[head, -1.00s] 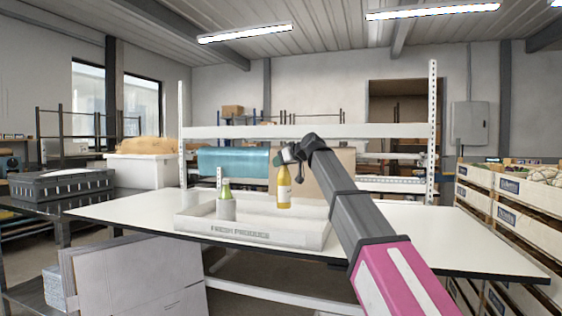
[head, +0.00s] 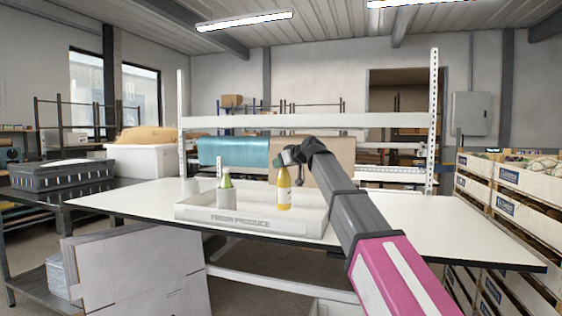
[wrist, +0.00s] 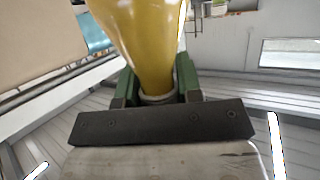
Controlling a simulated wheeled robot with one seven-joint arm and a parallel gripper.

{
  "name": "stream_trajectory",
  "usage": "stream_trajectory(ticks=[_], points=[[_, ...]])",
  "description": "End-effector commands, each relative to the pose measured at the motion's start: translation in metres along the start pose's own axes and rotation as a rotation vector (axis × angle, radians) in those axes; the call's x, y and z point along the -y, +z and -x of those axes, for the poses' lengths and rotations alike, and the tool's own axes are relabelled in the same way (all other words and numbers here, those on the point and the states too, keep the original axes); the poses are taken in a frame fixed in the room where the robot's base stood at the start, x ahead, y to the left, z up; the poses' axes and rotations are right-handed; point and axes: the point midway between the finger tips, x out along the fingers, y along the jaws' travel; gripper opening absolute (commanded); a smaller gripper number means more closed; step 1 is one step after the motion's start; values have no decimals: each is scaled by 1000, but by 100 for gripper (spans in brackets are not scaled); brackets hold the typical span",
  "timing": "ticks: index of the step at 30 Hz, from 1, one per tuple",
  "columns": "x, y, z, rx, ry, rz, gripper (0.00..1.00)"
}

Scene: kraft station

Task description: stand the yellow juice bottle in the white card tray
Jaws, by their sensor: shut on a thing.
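The yellow juice bottle (head: 284,190) is upright over the right part of the white card tray (head: 255,224). It also fills the top of the wrist view (wrist: 145,40). My gripper (head: 288,158) is shut on its neck from above; the green fingers (wrist: 158,88) show on both sides of it in the wrist view. The bottle's lower end shows inside the tray outline; I cannot tell if it touches the tray floor. A green-topped bottle in a grey sleeve (head: 226,196) stands in the tray's left part.
The white table (head: 130,198) is clear left and right of the tray. Wooden crates (head: 510,200) are at the right, a dark crate (head: 62,174) at the left.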

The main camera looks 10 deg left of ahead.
Motion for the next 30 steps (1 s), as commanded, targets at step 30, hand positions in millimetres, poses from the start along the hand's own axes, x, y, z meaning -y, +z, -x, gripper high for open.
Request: stream_trajectory(ticks=[30], points=[[0, 40, -16, -1, 0, 0, 0]])
